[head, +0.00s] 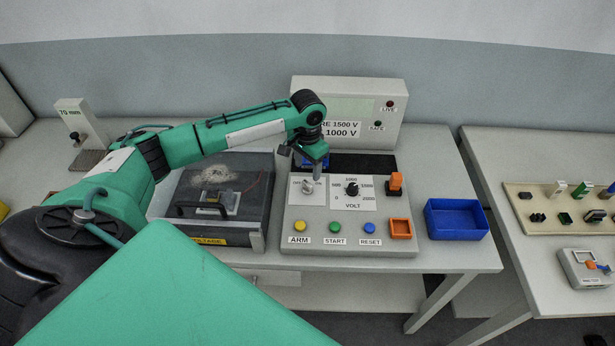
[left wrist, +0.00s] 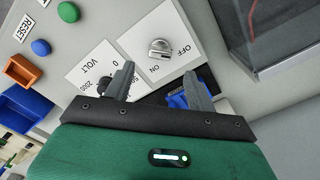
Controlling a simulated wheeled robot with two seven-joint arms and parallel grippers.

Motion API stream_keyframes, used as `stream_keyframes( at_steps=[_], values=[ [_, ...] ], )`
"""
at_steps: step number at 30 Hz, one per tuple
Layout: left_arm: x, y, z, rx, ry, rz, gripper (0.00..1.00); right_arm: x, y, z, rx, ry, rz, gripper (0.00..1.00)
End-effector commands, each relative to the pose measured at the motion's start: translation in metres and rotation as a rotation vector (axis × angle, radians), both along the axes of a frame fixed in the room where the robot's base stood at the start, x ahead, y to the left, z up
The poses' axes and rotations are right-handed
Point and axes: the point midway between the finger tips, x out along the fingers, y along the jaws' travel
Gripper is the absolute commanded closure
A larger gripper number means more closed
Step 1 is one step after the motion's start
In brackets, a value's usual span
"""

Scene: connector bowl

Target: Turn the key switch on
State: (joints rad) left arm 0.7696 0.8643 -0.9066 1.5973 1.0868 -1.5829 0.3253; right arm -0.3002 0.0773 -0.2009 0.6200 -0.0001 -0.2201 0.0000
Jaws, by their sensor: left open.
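The key switch (head: 307,186) is a small silver knob on a white plate at the upper left of the grey control panel (head: 290,228). In the left wrist view the key switch (left wrist: 159,47) shows OFF and ON printed beside it; which mark it points at is hard to tell. My left gripper (head: 318,172) is over the panel, close to the key switch in the head view. In the left wrist view my left gripper (left wrist: 158,84) has its fingers spread, with nothing between them; the knob lies beyond the fingertips. My right gripper is not in view.
The black VOLT dial (head: 352,188) is right of the key switch. A lidded case (head: 216,195) is left; a blue bin (head: 457,219) is right.

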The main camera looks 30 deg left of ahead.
Motion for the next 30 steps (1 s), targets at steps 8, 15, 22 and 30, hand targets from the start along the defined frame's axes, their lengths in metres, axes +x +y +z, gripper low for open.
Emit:
stream_keyframes(
  at_steps=[8, 15, 22, 30],
  values=[
    [0.000, 0.000, -0.047, 0.000, 0.001, 0.000, 0.44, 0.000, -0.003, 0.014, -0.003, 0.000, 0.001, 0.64],
    [0.000, 0.000, -0.063, 0.001, -0.001, -0.001, 0.44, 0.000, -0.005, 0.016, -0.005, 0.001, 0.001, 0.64],
    [0.000, 0.000, -0.063, 0.001, -0.001, -0.001, 0.44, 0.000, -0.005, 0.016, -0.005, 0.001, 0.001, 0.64],
    [0.000, 0.000, -0.063, 0.001, -0.001, -0.001, 0.88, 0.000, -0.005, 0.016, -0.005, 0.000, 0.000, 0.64]
  ],
)
